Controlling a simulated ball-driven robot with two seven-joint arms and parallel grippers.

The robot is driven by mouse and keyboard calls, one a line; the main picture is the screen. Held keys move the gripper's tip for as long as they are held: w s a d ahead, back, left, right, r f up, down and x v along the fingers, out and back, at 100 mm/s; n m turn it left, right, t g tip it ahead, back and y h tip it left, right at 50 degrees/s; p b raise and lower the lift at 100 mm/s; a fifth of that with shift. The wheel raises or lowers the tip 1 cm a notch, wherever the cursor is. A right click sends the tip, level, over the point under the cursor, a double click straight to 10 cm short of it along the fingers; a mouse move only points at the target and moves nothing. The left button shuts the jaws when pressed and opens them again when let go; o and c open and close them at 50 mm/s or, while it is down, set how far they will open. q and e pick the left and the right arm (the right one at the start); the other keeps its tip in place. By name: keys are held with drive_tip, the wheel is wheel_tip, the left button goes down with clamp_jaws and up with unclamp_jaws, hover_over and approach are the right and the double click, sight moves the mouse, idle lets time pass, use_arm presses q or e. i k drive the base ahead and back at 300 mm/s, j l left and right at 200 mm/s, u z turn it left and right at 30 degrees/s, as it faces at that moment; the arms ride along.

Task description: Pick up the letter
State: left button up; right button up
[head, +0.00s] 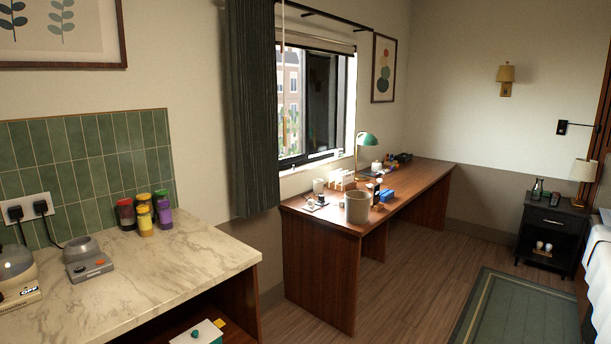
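I cannot make out a letter for certain. The wooden desk (313,262) under the window holds several small items. Among them is a pale slotted holder (341,180), possibly with papers in it, too small to tell. Flat small items (314,204) lie near the desk's near left corner. A light grey bin-like container (357,207) stands at the desk's near edge and may hide things behind it. Neither of my grippers shows in the head view.
A marble counter (150,270) with a grey appliance (86,262) and several spice jars (144,213) fills the near left. A green rug (520,312) lies at the lower right, by a black nightstand (551,235) and bed. The wooden floor (405,290) between is clear.

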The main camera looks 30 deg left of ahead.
sight(338, 177)
drive_tip(key=i+u, duration=0.4)
drive_tip(key=i+l+u, duration=0.25)
drive_tip(key=i+u, duration=0.15)
drive_tip(key=i, duration=0.15)
drive_tip(key=i+l+u, duration=0.1)
drive_tip(key=i+l, duration=0.35)
drive_tip(key=i, duration=0.25)
drive_tip(key=i+l, duration=0.5)
drive_tip(key=i, duration=0.15)
drive_tip(key=i+l+u, duration=0.15)
drive_tip(key=i+l, duration=0.35)
drive_tip(key=i, duration=0.2)
